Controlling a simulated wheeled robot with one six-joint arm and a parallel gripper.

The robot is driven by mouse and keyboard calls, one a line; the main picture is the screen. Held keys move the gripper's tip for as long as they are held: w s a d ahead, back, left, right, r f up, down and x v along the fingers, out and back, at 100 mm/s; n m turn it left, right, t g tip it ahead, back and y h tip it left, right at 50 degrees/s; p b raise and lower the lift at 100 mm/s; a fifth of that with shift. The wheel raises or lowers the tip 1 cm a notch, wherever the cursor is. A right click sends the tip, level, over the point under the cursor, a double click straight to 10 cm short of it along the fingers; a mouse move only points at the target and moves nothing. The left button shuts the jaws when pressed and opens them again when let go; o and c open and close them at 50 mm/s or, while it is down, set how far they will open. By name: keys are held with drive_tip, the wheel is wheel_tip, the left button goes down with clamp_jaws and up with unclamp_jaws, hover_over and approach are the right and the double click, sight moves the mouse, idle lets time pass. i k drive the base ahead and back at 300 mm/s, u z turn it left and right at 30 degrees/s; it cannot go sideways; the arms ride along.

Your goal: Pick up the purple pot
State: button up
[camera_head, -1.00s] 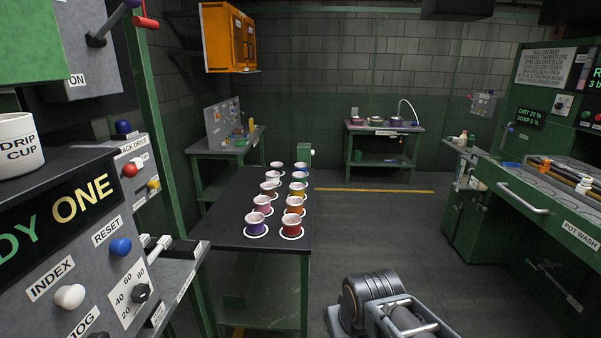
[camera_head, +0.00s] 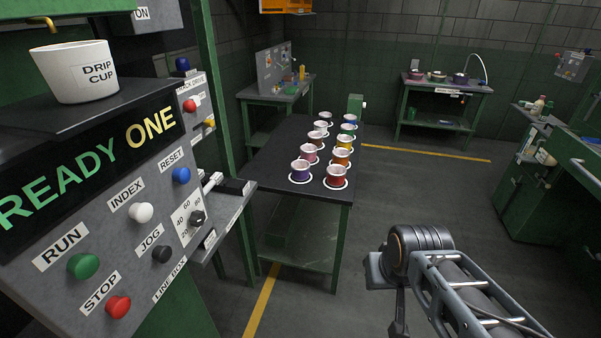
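My arm shows at the lower right, over the floor and well apart from the table. The gripper fingers cannot be made out in this view, so what they hold does not show.
Several more coloured pots stand in two columns on the dark table (camera_head: 264,168). A control panel (camera_head: 95,205) with a white drip cup (camera_head: 77,72) fills the left side. A green bench (camera_head: 440,86) stands at the back. The floor right of the table is clear.

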sight(300, 171)
drive_tip(key=z, duration=0.95)
drive_tip(key=i, duration=0.5)
